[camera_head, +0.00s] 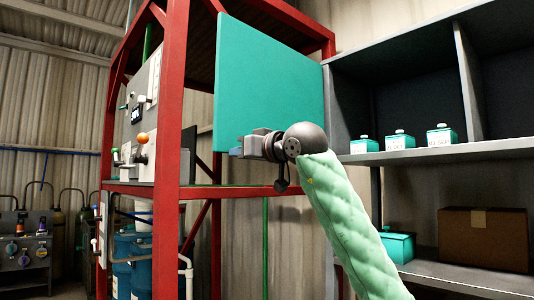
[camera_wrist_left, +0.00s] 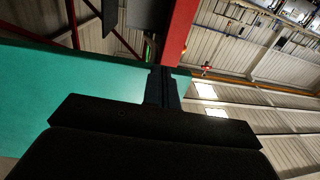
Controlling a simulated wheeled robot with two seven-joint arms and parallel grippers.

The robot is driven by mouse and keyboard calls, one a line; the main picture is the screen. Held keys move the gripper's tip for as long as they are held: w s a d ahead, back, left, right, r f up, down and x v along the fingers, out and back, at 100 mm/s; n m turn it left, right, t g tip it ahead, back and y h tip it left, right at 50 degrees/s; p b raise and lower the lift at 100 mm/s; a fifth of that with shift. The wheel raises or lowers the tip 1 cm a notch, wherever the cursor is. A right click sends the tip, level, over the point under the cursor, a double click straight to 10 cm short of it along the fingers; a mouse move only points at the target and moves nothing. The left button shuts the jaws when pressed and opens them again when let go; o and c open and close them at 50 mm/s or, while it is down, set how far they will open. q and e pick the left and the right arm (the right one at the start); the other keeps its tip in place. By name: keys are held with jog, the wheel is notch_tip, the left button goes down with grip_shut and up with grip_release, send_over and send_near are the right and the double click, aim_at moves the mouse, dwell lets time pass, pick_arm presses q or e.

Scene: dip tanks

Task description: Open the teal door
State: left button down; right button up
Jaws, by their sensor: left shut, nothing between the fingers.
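The teal door (camera_head: 270,85) is a flat panel in the head view. Its right edge meets the left upright of the grey shelf unit, and its left edge hangs free near the red frame. It stands swung out to the left, and the upper shelf compartment beside it is uncovered. My left gripper (camera_head: 238,152) is shut and empty at the door's lower left part; I cannot tell whether it touches. In the left wrist view the door (camera_wrist_left: 60,105) fills the left side behind the shut fingers (camera_wrist_left: 162,88). My right gripper is not in view.
The grey shelf unit (camera_head: 440,152) holds several teal boxes and a cardboard box (camera_head: 483,238). A red frame (camera_head: 170,120) with a control panel (camera_head: 143,115) and blue drums (camera_head: 133,262) stands left of the gripper. Its post is close to the door's free edge.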

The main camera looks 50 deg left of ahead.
pick_arm(q)
jog(key=shift+s+a, duration=0.15)
jog(key=shift+a, duration=1.25)
jog(key=shift+f, duration=0.1)
